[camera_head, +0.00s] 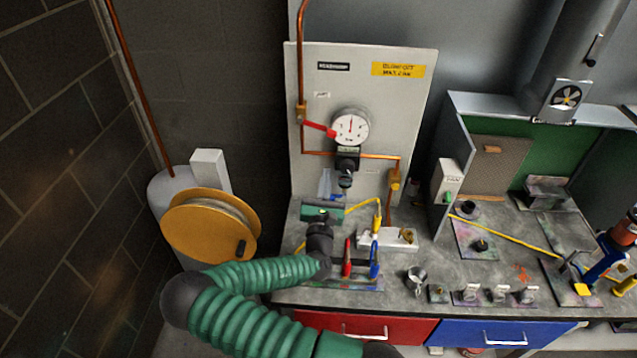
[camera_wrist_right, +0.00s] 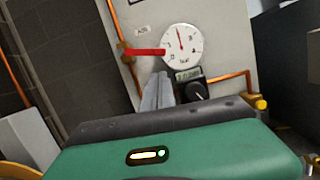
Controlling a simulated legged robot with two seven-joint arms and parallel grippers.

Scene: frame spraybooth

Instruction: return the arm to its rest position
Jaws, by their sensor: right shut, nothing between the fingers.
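My right arm, in green ribbed sleeves, rises from the bottom of the head view, bends at a dark elbow on the left and reaches to the bench. My right gripper (camera_head: 325,181) has a green body above the bench's left end, in front of the grey panel (camera_head: 318,130). Its grey fingers are together and empty, and they show in the wrist view (camera_wrist_right: 157,90) below the pressure gauge (camera_wrist_right: 181,46). The gauge also shows in the head view (camera_head: 350,127), with a red lever beside it. My left gripper is not in view.
A yellow hose reel (camera_head: 205,225) stands left of the bench. Red and blue handled tools (camera_head: 361,258) stand upright close to my wrist. A metal cup (camera_head: 416,278) and small jars sit along the front. A spray booth (camera_head: 490,150) stands right. Copper pipes run on the panel.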

